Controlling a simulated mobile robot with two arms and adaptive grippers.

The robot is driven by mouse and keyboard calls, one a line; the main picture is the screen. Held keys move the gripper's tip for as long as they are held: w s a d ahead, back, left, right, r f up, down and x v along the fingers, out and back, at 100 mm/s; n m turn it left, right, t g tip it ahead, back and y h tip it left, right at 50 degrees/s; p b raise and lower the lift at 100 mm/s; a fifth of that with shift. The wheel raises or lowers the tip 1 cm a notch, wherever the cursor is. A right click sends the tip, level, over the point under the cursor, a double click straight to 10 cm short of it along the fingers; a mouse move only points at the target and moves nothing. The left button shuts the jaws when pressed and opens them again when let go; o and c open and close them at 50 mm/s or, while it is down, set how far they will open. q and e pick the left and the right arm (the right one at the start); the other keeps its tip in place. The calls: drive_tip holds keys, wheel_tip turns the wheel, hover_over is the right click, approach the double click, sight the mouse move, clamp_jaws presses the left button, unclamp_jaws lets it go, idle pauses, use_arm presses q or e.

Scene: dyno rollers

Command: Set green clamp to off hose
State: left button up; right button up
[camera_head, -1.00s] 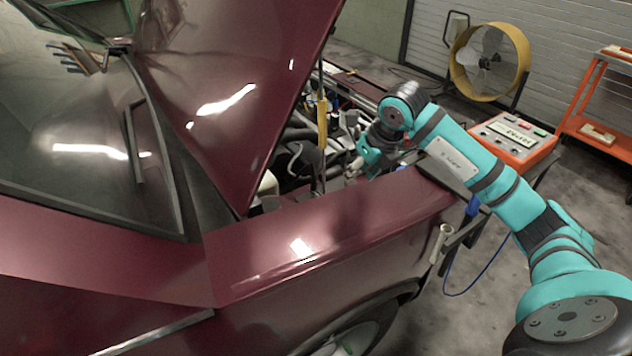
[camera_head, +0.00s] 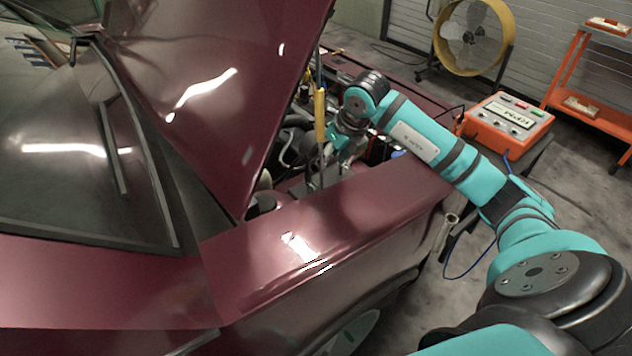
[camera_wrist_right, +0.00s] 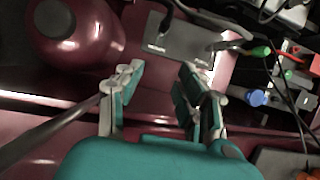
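My right gripper (camera_head: 326,162) is inside the engine bay of the dark red car, just behind the near fender. In the right wrist view the right gripper (camera_wrist_right: 160,76) has its two fingers well apart, with nothing between them. A small green-ended piece with a metal jaw, which looks like the green clamp (camera_wrist_right: 262,51), lies right of the fingertips by a grey box (camera_wrist_right: 180,42). It is apart from the fingers. I cannot tell what it grips, and no hose is clearly made out. My left gripper is not in view.
The raised hood (camera_head: 215,90) and a yellow upright rod (camera_head: 320,115) stand close to my arm. The fender (camera_head: 320,235) lies below it. In the wrist view a blue knob (camera_wrist_right: 255,97) and black cables are at right. An orange tester box (camera_head: 505,120) stands beyond the car.

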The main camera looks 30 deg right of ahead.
sight(315, 186)
drive_tip(key=p+x, duration=0.1)
drive_tip(key=x, duration=1.3)
clamp_jaws()
